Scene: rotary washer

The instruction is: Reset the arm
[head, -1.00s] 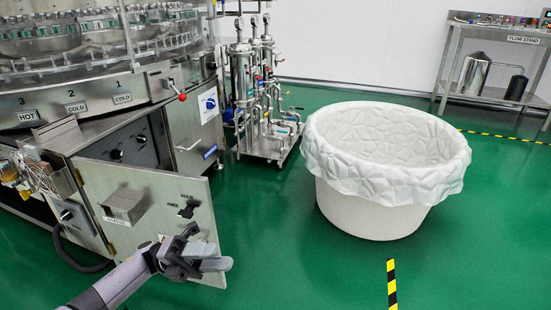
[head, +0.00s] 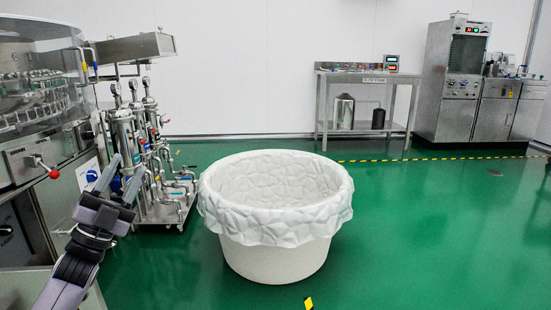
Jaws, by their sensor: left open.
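My left arm comes in from the lower left of the head view. Its gripper (head: 119,178) points up, with the two fingers apart and nothing between them. It shows in front of the rotary washer (head: 30,150) and the steel filter cart, and I see no contact with either. My right arm and right gripper are not in the view.
A large white lined tub (head: 275,250) stands on the green floor right of my gripper. The filter cart (head: 160,212) stands behind it. A flow stand table (head: 368,78) and steel cabinets (head: 460,90) line the back wall. The floor at right is clear.

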